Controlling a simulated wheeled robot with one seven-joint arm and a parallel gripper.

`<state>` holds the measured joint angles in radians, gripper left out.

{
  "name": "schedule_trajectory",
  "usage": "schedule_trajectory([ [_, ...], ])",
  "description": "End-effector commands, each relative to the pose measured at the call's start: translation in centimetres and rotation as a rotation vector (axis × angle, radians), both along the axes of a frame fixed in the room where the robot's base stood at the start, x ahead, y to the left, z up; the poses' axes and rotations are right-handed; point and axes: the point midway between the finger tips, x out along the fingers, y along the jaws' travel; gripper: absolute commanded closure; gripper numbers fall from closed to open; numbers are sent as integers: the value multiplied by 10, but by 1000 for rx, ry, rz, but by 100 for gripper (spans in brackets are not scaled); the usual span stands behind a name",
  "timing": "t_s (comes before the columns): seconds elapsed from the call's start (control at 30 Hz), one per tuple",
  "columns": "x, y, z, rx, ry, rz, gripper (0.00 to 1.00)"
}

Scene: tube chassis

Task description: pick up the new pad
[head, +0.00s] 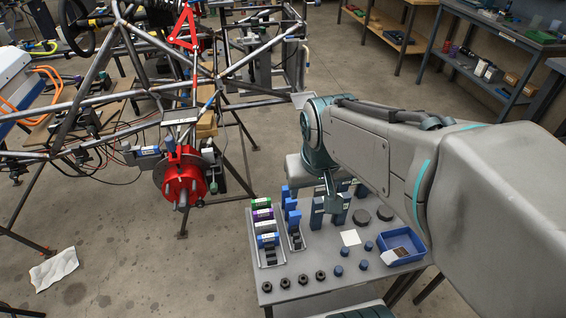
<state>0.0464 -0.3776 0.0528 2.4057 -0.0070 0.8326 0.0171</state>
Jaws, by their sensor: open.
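I cannot tell for sure which item is the new pad. My gripper (330,208) points down over the back of the table, among dark upright blocks, and is small in view. It is open, and I see nothing held in it. My arm hides part of the table's back right.
A tube chassis (112,125) with a red hub and brake part (183,178) stands left of the table. Several black nuts (302,280), blue caps (344,252), dark discs (361,216) and a white square (350,238) lie on the table. Floor between chassis and table is clear.

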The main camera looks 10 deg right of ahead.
Motion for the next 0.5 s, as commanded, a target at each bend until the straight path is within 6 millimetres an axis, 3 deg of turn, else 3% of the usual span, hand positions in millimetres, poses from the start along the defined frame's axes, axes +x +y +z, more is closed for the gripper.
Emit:
schedule_trajectory([
  [0.03,19,-2,-29,-5,-4,-4,43],
  [0.2,85,-6,-77,-10,-45,-4,43],
  [0.4,145,-9,-121,6,-86,4,43],
  [0.5,163,-9,-133,14,-102,7,43],
])
